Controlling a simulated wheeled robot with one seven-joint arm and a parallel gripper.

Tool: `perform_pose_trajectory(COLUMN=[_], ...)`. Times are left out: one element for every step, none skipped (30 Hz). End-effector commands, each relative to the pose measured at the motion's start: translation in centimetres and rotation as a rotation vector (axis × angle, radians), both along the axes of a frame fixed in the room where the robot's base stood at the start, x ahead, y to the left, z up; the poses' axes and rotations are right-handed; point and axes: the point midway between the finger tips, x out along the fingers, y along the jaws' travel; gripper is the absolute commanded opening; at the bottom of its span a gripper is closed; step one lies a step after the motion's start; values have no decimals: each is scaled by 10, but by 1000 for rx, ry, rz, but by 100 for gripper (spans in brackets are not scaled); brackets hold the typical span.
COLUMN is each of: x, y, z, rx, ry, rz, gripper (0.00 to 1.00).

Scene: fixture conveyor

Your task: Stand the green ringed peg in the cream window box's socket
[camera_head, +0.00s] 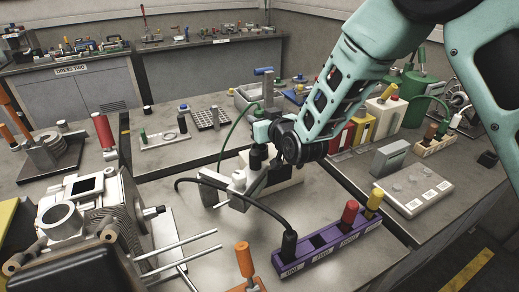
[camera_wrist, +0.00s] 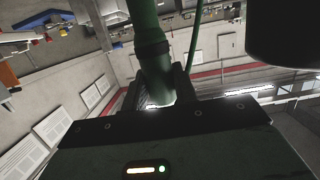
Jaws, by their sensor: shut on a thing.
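My gripper (camera_head: 264,131) is shut on a green peg (camera_wrist: 150,45), held between its fingers. In the wrist view the gripper (camera_wrist: 162,88) closes around the peg's lower part, and a ring band shows on the peg. A green cord (camera_head: 233,130) runs from the top of the held peg in the head view and curves down to the left. A pale cream block (camera_head: 293,180) lies below and behind my gripper, partly hidden by my wrist. I cannot tell whether it has a window or where its socket is. The peg's lower end is not clear.
The cable reaches a purple strip (camera_head: 330,242) holding red and yellow handles. Red, yellow and cream boxes stand to the right near a grey panel (camera_head: 410,190). A finned machine (camera_head: 105,225) fills the left front.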

Motion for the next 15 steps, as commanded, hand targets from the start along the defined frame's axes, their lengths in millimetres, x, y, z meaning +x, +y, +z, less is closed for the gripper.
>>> perform_pose_trajectory(x=[0, 0, 0, 0, 0, 0, 0, 0, 0, 0, 0, 0, 0, 0, 0], y=[0, 0, 0, 0, 0, 0, 0, 0, 0, 0, 0, 0, 0, 0, 0], z=[-2, -3, -4, -5, -6, -7, -8, -9, -10, -10, -11, -12, -13, -14, -14], rx=[0, 0, 0, 0, 0, 0, 0, 0, 0, 0, 0, 0, 0, 0, 0], ry=[-1, -1, -1, -1, -1, -1, -1, -1, -1, -1, -1, -1, -1, -1, -1], rz=[0, 0, 0, 0, 0, 0, 0, 0, 0, 0, 0, 0, 0, 0, 0], gripper=[0, 0, 0, 0, 0, 0, 0, 0, 0, 0, 0, 0, 0, 0, 0])
